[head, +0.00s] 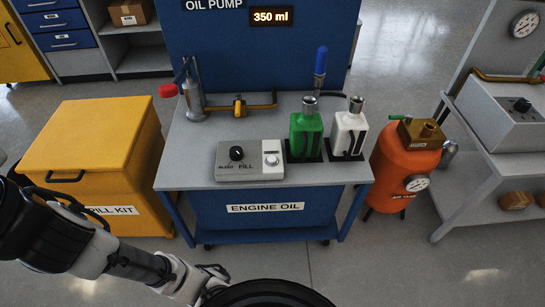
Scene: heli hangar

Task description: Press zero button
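A grey control box (250,173) lies on the front middle of the oil pump bench. On its right end is a round white button (272,160) on a pale plate, with a small label too fine to read for certain. On its left is a black knob (236,153) above the words BLEED and FILL. The display (270,16) on the blue back panel reads 350 ml. My arm reaches in from the left along the bottom, in front of and below the bench, well away from the box. My gripper's fingers do not show.
Green (306,133) and white (348,134) bottles stand just right of the box. A pump tap with a red knob (168,90) stands behind left. A yellow spill kit bin (95,150) is left of the bench (190,170), an orange tank (405,165) right.

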